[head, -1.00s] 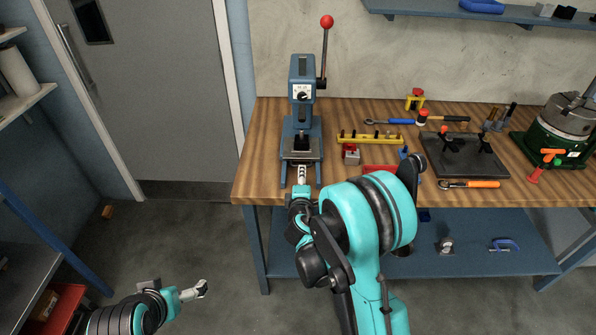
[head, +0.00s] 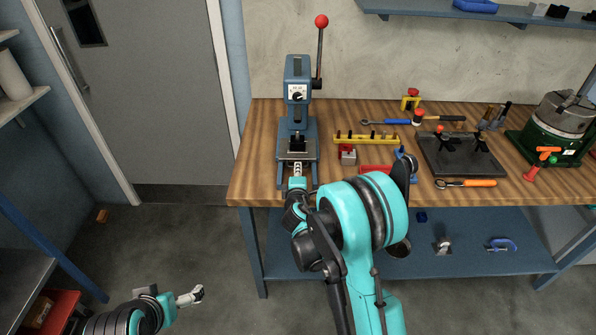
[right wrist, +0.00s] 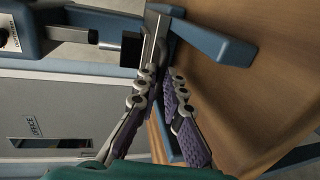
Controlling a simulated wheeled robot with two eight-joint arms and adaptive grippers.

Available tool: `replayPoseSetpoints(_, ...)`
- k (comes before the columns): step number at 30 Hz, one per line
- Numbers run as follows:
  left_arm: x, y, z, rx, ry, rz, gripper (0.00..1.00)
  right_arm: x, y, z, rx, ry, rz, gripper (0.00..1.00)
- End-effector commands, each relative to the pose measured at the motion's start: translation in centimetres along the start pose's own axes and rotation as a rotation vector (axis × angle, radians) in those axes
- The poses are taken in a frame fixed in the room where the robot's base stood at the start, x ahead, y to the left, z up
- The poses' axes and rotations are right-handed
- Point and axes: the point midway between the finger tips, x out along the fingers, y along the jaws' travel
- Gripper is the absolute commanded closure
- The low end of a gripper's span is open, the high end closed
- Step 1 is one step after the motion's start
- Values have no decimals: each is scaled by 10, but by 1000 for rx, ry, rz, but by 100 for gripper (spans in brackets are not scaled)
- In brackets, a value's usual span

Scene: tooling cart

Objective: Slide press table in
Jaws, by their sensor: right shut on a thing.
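The blue arbor press (head: 298,78) stands upright at the left end of the wooden bench, its red-knobbed lever raised. Its grey sliding press table (head: 297,155) sits low between the blue base rails, under the ram. My right gripper (head: 297,168) is at the front of the press, shut on the press table's front edge. In the right wrist view the right gripper's fingers (right wrist: 163,75) close on the metal plate of the press table (right wrist: 156,32), beside a blue base rail (right wrist: 215,40). My left gripper (head: 192,296) is low at the left, away from the bench; its jaw opening is unclear.
Right of the press are a yellow rack (head: 366,136), a red-topped block (head: 348,154) and a dark fixture plate (head: 460,155). A green machine (head: 555,130) stands farther right. A blue lower shelf (head: 350,255) runs under the bench.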

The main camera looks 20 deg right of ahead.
Motion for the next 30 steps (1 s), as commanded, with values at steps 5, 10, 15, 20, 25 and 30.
replayPoseSetpoints(5,1,0,1,0,0,0,0,28,6,0,1,0,1,100)
replayPoseSetpoints(10,1,0,1,0,0,0,0,46,10,0,0,0,0,100)
replayPoseSetpoints(15,1,0,1,0,0,0,0,47,11,0,-1,1,2,100)
replayPoseSetpoints(20,1,0,1,0,0,0,0,47,12,0,-1,1,2,76)
replayPoseSetpoints(25,1,0,1,0,0,0,0,47,11,0,-1,0,1,70)
replayPoseSetpoints(30,1,0,1,0,0,0,0,45,11,0,0,0,1,70)
